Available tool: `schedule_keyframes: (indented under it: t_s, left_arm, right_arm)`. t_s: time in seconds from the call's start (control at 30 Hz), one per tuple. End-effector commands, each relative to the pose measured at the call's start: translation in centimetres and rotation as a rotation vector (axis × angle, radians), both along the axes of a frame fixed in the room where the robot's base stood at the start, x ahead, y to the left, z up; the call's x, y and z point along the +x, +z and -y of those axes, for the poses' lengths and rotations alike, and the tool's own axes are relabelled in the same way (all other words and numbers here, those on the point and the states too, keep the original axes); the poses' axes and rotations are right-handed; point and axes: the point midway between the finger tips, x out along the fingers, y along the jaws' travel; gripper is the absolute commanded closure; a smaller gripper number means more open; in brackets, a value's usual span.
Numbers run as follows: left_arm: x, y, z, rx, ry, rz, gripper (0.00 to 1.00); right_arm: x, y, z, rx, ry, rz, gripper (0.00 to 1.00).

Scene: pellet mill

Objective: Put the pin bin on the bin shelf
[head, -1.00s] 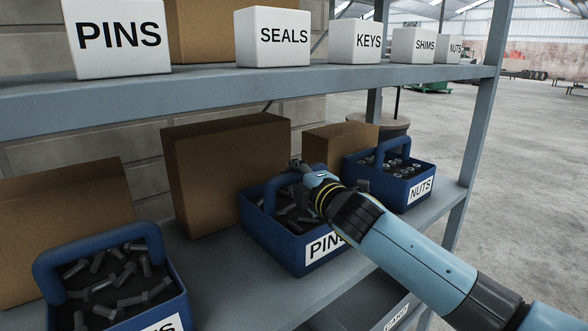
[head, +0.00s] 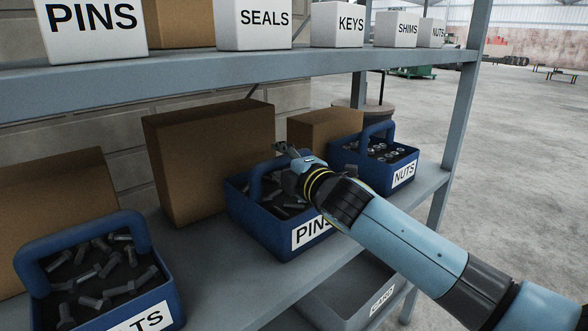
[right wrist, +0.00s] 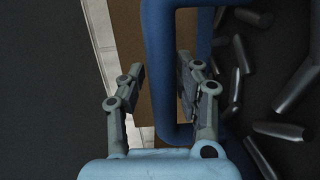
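The pin bin (head: 262,226) is a blue open box labelled PINS, with grey pins inside and a blue loop handle. It stands upright on the lower shelf (head: 200,262), between a bolt bin (head: 168,300) and a NUTS bin (head: 372,178). My right gripper (head: 285,158) is over the pin bin at its handle, hiding part of it and of the label. In the right wrist view its fingers (right wrist: 160,85) are apart, and a bar of the handle (right wrist: 160,55) shows between them, not visibly clamped. My left gripper is not in view.
The upper shelf (head: 200,75) carries white boxes labelled PINS (head: 95,40), SEALS, KEYS, SHIMS and NUTS. Brown cartons (head: 210,160) stand behind the blue bins. A grey CARD bin (head: 350,295) is below. A shelf post (head: 462,130) stands at the right, with open floor beyond.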

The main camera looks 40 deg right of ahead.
Motion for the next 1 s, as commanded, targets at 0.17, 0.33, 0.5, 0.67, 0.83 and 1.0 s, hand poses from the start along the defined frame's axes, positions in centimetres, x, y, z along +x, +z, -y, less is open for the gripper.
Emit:
schedule_keyframes:
  t_s: [0.17,0.33,0.5,0.67,0.83,1.0]
  left_arm:
    - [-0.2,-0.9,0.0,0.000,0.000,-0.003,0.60]
    - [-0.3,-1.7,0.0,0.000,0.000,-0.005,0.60]
    - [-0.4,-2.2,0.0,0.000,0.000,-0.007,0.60]
    - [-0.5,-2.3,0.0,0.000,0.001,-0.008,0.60]
    - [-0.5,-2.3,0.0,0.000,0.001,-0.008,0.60]
    - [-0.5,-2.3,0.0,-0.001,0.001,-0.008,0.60]
  right_arm:
    - [-4.0,-0.3,-0.5,-0.004,0.002,-0.003,0.67]
    - [-7.7,-0.3,-0.9,-0.003,0.002,-0.004,0.67]
    - [-10.1,0.0,-1.2,-0.002,0.002,-0.002,0.67]
    - [-10.8,0.2,-1.2,0.000,0.000,-0.001,0.67]
    - [-10.9,0.2,-1.2,0.000,0.000,-0.001,0.67]
    - [-10.8,0.2,-1.2,0.000,0.000,-0.001,0.67]
